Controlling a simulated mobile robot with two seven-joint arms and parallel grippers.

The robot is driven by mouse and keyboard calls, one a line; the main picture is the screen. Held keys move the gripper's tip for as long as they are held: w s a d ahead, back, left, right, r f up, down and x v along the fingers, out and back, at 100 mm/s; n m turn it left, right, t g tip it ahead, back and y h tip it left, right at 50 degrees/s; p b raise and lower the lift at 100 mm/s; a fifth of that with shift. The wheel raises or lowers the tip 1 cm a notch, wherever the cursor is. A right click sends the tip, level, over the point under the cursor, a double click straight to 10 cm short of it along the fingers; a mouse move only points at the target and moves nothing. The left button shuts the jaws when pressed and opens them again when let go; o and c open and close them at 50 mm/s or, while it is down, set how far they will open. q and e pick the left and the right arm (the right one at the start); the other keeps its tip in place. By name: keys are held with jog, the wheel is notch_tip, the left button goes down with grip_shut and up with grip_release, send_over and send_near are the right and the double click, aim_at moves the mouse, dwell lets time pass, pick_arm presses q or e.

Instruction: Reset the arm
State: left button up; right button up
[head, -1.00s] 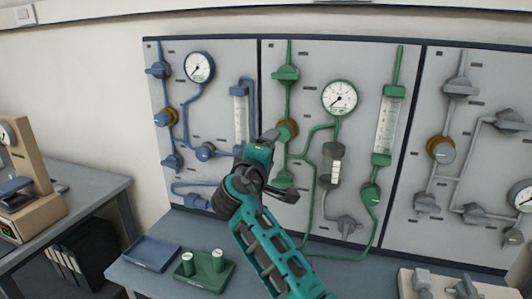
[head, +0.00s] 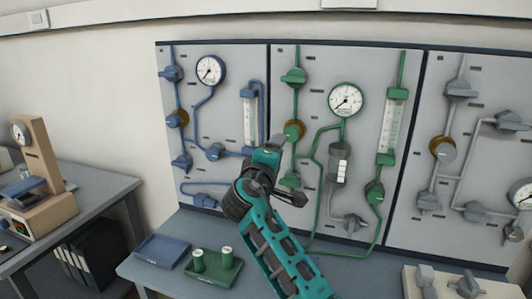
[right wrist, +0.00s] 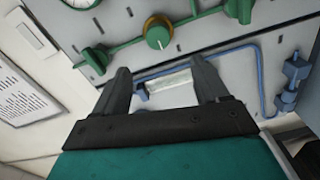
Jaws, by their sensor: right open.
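My right arm reaches up from the bottom of the head view, and its gripper (head: 272,158) is in front of the panels, near the gap between the blue and green lines. In the right wrist view the two dark fingers of the right gripper (right wrist: 163,90) stand apart with nothing held between them. Behind them show a blue pipe loop (right wrist: 258,70) and a pale flow tube (right wrist: 172,84). The blue panel (head: 225,120) and green panel (head: 315,70) stand upright on the bench. My left gripper is not in view.
A grey panel (head: 480,90) stands at right. A tan instrument (head: 42,170) is on the left table. The air before the panels is free.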

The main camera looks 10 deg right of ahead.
jog(key=s+f+m+g+y, duration=0.1)
jog(key=s+f+y, duration=0.4)
jog(key=f, duration=0.8)
jog(key=s+f+g+y, duration=0.1)
jog(key=s+f+y, duration=0.1)
jog(key=s+f, duration=0.8)
jog(key=s+f+m+g+y, duration=0.1)
jog(key=s+f+m+y, duration=0.1)
jog(key=s+f, duration=0.4)
jog(key=s+f+m+g+y, duration=0.1)
jog(key=s+f+m+y, duration=0.2)
jog(key=s, duration=1)
notch_tip(320, 180, down, 3)
jog(key=shift+a+r+m, duration=0.1)
jog(key=shift+a+m, duration=0.05)
jog(key=shift+m, duration=0.25)
jog(key=shift+s, duration=0.1)
